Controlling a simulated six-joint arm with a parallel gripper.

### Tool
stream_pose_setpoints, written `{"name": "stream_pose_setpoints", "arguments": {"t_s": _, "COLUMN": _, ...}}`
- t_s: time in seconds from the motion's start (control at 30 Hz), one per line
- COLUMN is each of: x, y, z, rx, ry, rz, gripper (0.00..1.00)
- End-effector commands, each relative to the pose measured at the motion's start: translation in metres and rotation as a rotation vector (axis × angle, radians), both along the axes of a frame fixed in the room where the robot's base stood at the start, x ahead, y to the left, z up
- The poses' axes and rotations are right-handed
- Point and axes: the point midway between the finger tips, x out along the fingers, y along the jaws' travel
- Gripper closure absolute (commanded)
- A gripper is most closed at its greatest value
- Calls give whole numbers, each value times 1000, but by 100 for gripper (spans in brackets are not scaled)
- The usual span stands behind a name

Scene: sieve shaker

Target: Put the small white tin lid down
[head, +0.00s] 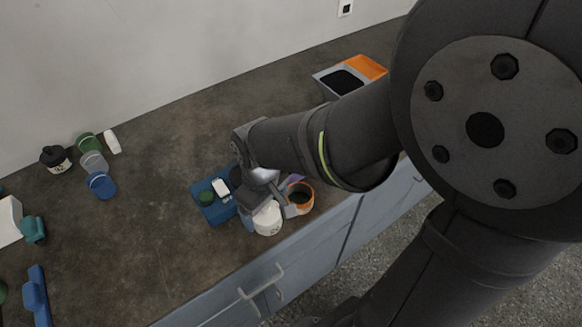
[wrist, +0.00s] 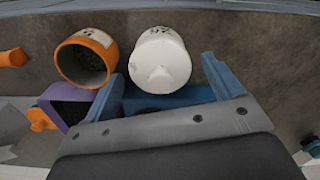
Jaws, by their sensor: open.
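The small white tin (wrist: 163,45) stands near the front edge of the counter, with dark print on its side. A white lid with a small knob (wrist: 160,76) appears to sit on it. I cannot tell whether either finger touches the lid. My gripper in the head view (head: 267,207) is low over the counter.
An open orange tin (wrist: 88,57) stands close beside the white tin. A purple holder (wrist: 62,98) is near the left finger. A blue tray (head: 213,211) with a green and a white item lies beside my gripper. Several tins and lids stand farther left. The counter's middle is clear.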

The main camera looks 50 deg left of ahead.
Motion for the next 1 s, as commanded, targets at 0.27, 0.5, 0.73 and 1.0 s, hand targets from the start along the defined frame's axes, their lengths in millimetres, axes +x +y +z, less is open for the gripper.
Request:
{"name": "stream_pose_setpoints", "arguments": {"t_s": 0.27, "x": 0, "y": 1, "z": 44, "rx": 7, "ry": 0, "rz": 0, "gripper": 15}}
{"name": "stream_pose_setpoints", "arguments": {"t_s": 0.5, "x": 0, "y": 1, "z": 97, "rx": 5, "ry": 0, "rz": 0, "gripper": 15}}
{"name": "stream_pose_setpoints", "arguments": {"t_s": 0.73, "x": 0, "y": 0, "z": 125, "rx": 2, "ry": 1, "rz": 0, "gripper": 15}}
{"name": "stream_pose_setpoints", "arguments": {"t_s": 1.0, "x": 0, "y": 0, "z": 130, "rx": 0, "ry": 0, "rz": 0, "gripper": 15}}
